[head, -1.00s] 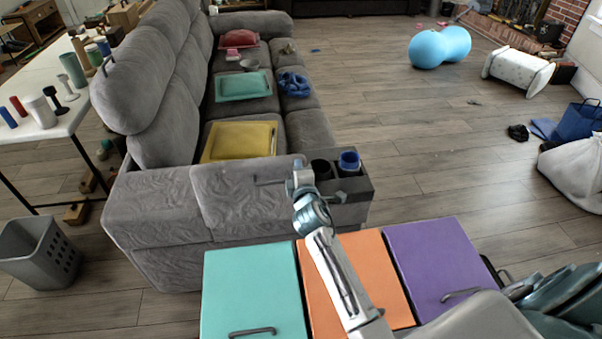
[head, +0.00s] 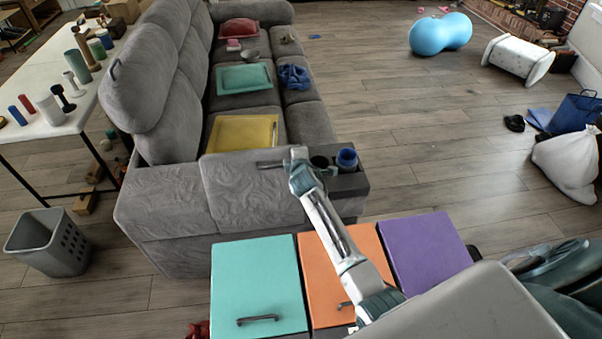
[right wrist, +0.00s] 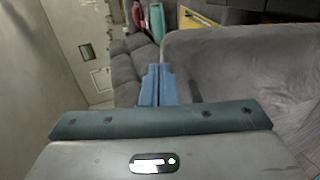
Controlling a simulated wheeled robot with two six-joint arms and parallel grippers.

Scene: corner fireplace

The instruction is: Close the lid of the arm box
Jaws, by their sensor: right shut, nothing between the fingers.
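The grey sofa's near armrest carries the arm box lid (head: 250,190), a padded patterned panel in the head view. It lies nearly flat, its far edge looking slightly above the armrest beside it; I cannot tell if it is fully shut. My right gripper (head: 266,164) is over the lid's far right edge, fingers pointing left, shut and empty. In the right wrist view its blue fingers (right wrist: 158,72) are together, with grey upholstery (right wrist: 235,75) to their right. Contact with the lid cannot be made out. My left gripper is not in view.
A cup holder block with a blue cup (head: 347,160) sits right of the lid. Teal, orange and purple cabinet tops (head: 258,280) stand in front of the armrest. A yellow tray (head: 240,132) lies on the seat behind.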

